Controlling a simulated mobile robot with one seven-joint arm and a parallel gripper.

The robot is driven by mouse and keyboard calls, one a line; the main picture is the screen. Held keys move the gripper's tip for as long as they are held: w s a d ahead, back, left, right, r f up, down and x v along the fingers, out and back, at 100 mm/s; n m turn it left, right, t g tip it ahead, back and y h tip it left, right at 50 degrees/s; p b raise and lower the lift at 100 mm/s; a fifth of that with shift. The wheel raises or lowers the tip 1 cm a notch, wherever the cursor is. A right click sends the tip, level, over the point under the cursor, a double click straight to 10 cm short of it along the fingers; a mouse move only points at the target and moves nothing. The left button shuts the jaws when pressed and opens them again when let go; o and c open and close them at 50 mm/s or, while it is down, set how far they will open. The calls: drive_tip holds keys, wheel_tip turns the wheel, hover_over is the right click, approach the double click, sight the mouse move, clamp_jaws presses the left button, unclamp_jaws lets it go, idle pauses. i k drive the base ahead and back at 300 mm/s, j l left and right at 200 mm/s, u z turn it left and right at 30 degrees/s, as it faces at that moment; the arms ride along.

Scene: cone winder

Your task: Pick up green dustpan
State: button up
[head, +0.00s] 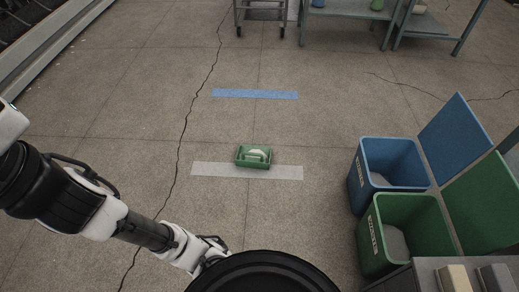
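A small green dustpan (253,157) lies on the floor, touching the upper edge of a pale strip. A whitish shape shows on top of it; I cannot tell whether that is its handle or something lying in it. My arm comes in from the left and runs down to the bottom middle, well short of the dustpan. The end of the arm goes behind a dark round part at the bottom edge. My gripper's fingers do not show, and nothing touches the dustpan.
The pale strip (220,170) and a blue strip (255,94) lie on the floor. A blue bin (396,150) and a green bin (376,243) stand open at the right. A wheeled rack (237,18) and tables (350,9) stand at the back.

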sight(254, 150)
drive_tip(key=i+j+z, duration=0.15)
drive_tip(key=i, duration=0.35)
drive_tip(key=i+j+z, duration=0.15)
drive_tip(key=i, duration=0.35)
drive_tip(key=i+j+z, duration=0.15)
drive_tip(key=i+j, duration=0.25)
drive_tip(key=i+j+z, duration=0.15)
drive_tip(key=i+j, duration=0.2)
drive_tip(key=i, duration=0.2)
drive_tip(key=k+l, duration=0.1)
drive_tip(key=l, duration=0.1)
